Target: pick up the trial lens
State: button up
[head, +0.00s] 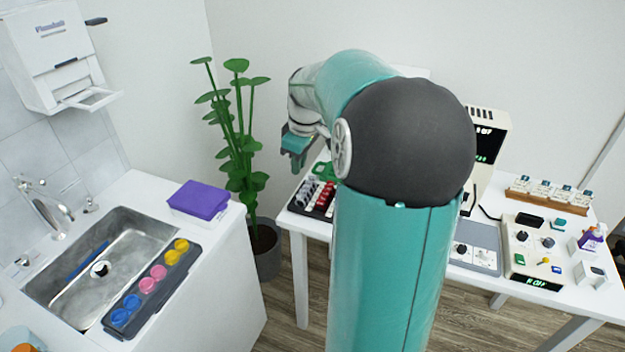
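My gripper (296,158) is in the back middle, left of my large teal arm. It points down over the left end of the white table, above and a little left of a dark tray (312,214). Its fingers are small and partly overlapped, so I cannot tell whether they are open or shut, and I see nothing clearly held. The tray holds rows of small grey and red pieces (321,194), which may be trial lenses; I cannot single one out. A green item (322,169) lies behind the tray. My arm hides the tray's right side.
A potted plant (240,140) stands left of the white table (302,228). Instruments, a control box (530,284) and a wooden rack (548,203) fill its right side. At left are a sink (50,290), a purple box (199,199) and a tray of coloured cups (130,303).

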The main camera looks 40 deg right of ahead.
jog(key=s+d+f+t+y, duration=0.1)
jog(key=s+d+f, duration=0.15)
jog(key=d, duration=0.45)
jog(key=s+d+f, duration=0.2)
jog(key=d+f, duration=0.1)
jog(key=d, duration=0.4)
jog(key=s+d+f+t+y, duration=0.1)
jog(key=s+d+f, duration=0.1)
jog(key=d, duration=0.5)
jog(key=shift+n, duration=0.4)
jog(key=x, duration=1.3)
jog(key=shift+s+f, duration=0.1)
grip_shut()
jog(key=shift+d+r, duration=0.1)
jog(key=shift+r, duration=0.1)
